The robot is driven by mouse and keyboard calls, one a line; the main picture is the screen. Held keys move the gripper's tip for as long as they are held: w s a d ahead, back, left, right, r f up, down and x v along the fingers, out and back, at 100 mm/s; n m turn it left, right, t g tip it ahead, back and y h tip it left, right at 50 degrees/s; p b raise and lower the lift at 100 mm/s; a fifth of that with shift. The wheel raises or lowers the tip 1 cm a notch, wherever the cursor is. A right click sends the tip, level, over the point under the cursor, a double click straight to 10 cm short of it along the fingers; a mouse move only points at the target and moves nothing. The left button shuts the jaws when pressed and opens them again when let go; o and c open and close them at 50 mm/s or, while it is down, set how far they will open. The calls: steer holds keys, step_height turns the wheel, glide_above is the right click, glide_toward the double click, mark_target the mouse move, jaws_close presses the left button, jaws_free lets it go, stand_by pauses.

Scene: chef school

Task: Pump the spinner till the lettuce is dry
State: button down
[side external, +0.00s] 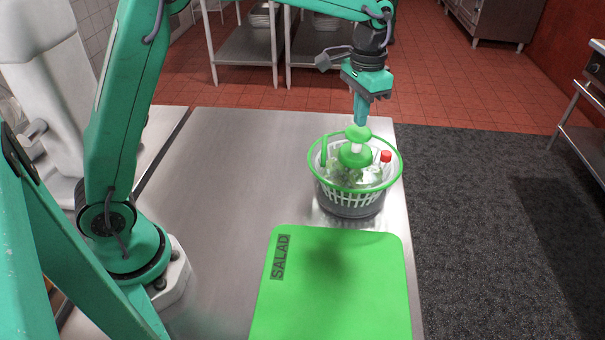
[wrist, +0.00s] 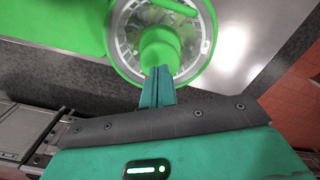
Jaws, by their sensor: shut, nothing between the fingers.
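The salad spinner (side external: 349,203) stands on the steel table, with a green rim, a white slotted basket and a clear lid. Its green pump knob (side external: 357,132) rises from the middle on a white stem. Green lettuce shows dimly through the lid. My gripper (side external: 362,122) is shut and points down, its tips just above or touching the knob; I cannot tell which. In the wrist view the shut fingers (wrist: 158,72) overlap the near edge of the round green knob (wrist: 160,48), and the spinner's rim (wrist: 212,30) circles it.
A green cutting board marked SALAD (side external: 335,290) lies in front of the spinner. The steel table (side external: 225,180) is bare to the left. The table's right edge runs close to the spinner.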

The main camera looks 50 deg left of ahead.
mark_target(359, 131)
steer(key=shift+f, duration=0.1)
steer(key=shift+f, duration=2.4)
steer(key=shift+r, duration=2.5)
steer(key=shift+f, duration=0.1)
step_height(359, 131, up, 6)
